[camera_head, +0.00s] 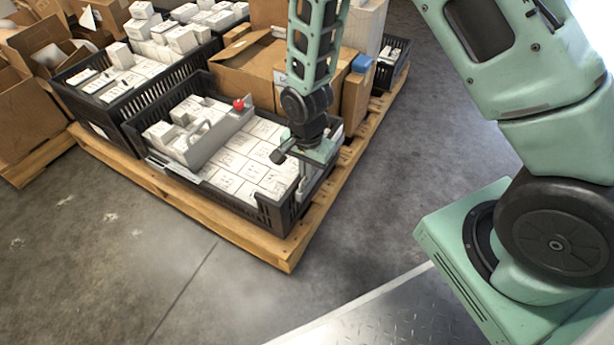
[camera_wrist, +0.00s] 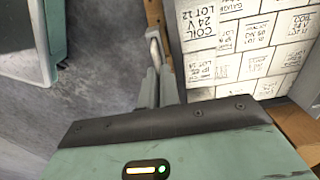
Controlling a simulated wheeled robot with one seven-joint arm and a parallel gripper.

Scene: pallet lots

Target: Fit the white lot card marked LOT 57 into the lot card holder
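My gripper (camera_head: 303,182) hangs at the near right end of a black crate of white boxes. In the wrist view its two grey fingers (camera_wrist: 158,85) are close together, pointing at the crate's edge. A narrow pale piece (camera_wrist: 153,45) shows at their tips; I cannot tell whether it is gripped or lies behind them. A small pale plate (camera_head: 268,198) shows on the crate's near wall; I cannot tell whether it is the lot card holder. A pale flat strip (camera_head: 183,174) lies along the crate's left rim. No LOT 57 marking is readable in either view.
The black crate (camera_head: 215,197) stands on a wooden pallet (camera_head: 262,245). Another crate and cardboard boxes (camera_head: 248,68) stand behind. The concrete floor in front is clear.

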